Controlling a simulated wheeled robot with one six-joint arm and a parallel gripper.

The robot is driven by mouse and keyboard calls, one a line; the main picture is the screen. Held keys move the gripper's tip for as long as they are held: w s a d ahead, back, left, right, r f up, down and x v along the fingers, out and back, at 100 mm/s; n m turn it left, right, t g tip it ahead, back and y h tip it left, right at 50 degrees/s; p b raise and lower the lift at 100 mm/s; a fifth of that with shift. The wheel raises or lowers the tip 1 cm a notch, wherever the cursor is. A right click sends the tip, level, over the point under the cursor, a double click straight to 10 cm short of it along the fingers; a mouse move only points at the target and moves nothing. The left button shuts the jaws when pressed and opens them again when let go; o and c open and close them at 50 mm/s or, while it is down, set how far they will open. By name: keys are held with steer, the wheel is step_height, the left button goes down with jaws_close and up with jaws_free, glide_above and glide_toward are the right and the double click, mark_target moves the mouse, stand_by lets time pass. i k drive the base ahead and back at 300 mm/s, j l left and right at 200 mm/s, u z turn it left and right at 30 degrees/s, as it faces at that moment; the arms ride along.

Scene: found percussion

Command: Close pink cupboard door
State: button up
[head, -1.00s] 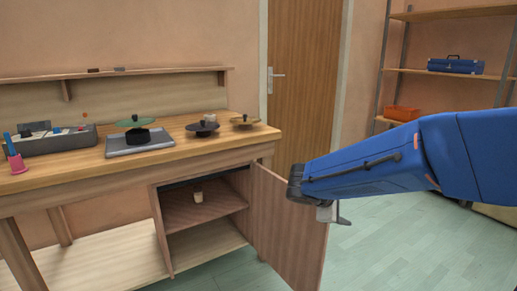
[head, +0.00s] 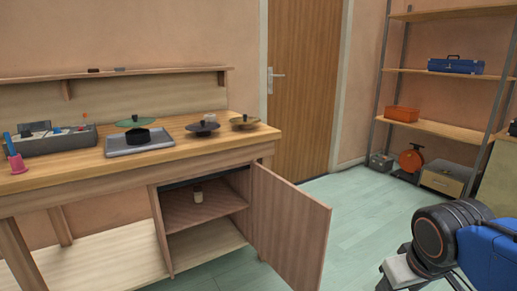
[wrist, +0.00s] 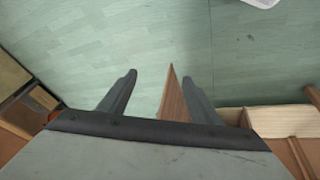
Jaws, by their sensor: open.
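The pinkish-brown cupboard door (head: 291,222) stands wide open in the head view, hinged at the right side of the cupboard (head: 202,208) under the workbench.
The workbench (head: 225,141) carries a grey tray (head: 118,150), several lidded or disc-shaped items and a pink cup (head: 17,164). A metal shelf rack (head: 440,131) stands at the back right. Green floor (head: 350,225) is open between the door and the rack.

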mark_target(292, 226)
steer(key=u, duration=0.35)
steer(key=i+l+u, duration=0.1)
steer(key=l+u, duration=1.2)
steer(key=k+l, duration=0.1)
steer(key=l, duration=0.3)
steer(key=l+u, duration=0.15)
steer(key=l, duration=0.25)
steer(key=k+l, duration=0.15)
steer(key=l, duration=0.25)
steer(key=k+l+u, duration=0.1)
steer(key=l, duration=0.3)
steer(key=k+l+u, duration=0.1)
steer(key=l, duration=0.3)
steer(key=k+l, duration=0.15)
steer(key=l, duration=0.25)
steer(key=k+l, duration=0.1)
steer(key=l, duration=0.2)
steer(key=k+l, duration=0.1)
steer(key=l, duration=0.25)
steer(key=k+l, duration=0.1)
steer(key=l, duration=0.2)
